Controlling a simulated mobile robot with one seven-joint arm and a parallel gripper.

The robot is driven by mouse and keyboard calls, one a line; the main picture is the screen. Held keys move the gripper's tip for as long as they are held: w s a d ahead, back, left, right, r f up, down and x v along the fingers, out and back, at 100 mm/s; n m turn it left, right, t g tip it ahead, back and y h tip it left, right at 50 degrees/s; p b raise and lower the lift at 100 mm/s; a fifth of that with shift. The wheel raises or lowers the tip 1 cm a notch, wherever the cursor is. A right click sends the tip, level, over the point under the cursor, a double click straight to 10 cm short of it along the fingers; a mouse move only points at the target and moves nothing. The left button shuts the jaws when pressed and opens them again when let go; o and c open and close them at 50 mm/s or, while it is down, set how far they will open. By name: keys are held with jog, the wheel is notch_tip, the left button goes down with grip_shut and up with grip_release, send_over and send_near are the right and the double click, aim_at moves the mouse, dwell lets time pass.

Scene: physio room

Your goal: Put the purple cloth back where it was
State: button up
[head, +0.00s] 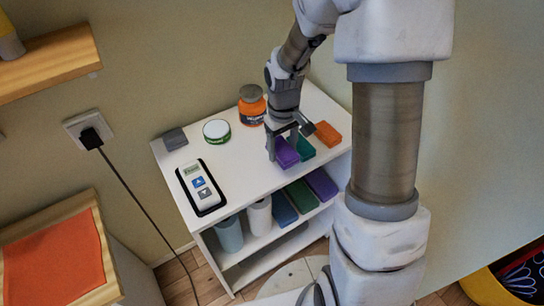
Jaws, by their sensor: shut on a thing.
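The small folded purple cloth (286,155) is between the fingers of my gripper (288,143), over the front right part of the white shelf unit's top (243,172). My gripper is shut on it from above. I cannot tell if the cloth touches the top or hangs just above it. A green cloth (304,150) is right beside it, partly hidden by a finger. An orange cloth (328,134) lies further right. A larger purple folded piece (322,184) is on the shelf below.
The top also holds an orange jar (252,107), a round green-and-white tin (216,131), a grey block (175,139) and a white handset (200,185) on a black base. Rolls (259,215) and folded pieces fill the lower shelf. The middle top is clear.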

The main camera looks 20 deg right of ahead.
aim_at(272, 165)
jog(key=shift+w+a+f, duration=1)
jog(key=shift+w+a, duration=0.05)
jog(key=shift+w, duration=0.2)
jog(key=shift+f, duration=2)
jog(key=shift+f, duration=0.1)
jog(key=o, duration=1.3)
